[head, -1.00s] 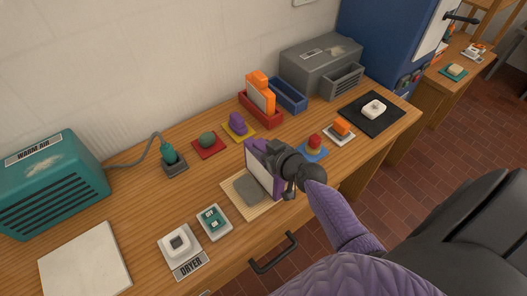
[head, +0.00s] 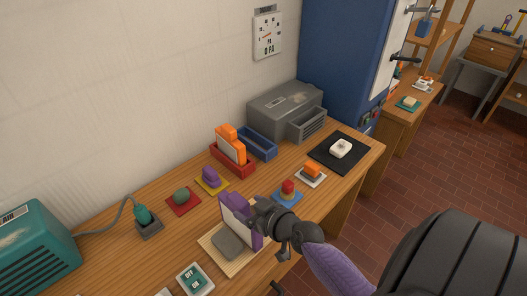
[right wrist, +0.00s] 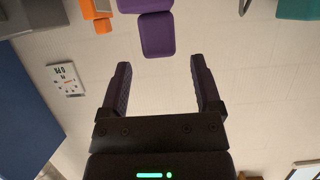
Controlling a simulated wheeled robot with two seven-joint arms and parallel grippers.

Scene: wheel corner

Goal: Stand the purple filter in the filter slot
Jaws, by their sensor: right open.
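The purple filter (head: 236,213), a white panel with a purple frame, stands upright at the wooden mat with the grey pad. My right gripper (head: 257,214) is at its right side, and its fingers are hard to make out there. In the right wrist view my right gripper (right wrist: 160,64) is open, and a purple part of the filter (right wrist: 156,36) lies just at or beyond the fingertips, not clamped. A red holder (head: 236,164) carries an orange filter (head: 230,144). Beside it is an empty blue holder (head: 257,143). I cannot tell which is the filter slot. My left gripper is out of view.
A grey machine (head: 283,104) stands behind the holders. A black mat with a white item (head: 341,148) is at the right. Small coloured pads with the purple (head: 210,174), green (head: 181,196), red (head: 288,187) and orange (head: 312,171) pieces surround the filter. A teal heater (head: 35,250) is at left.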

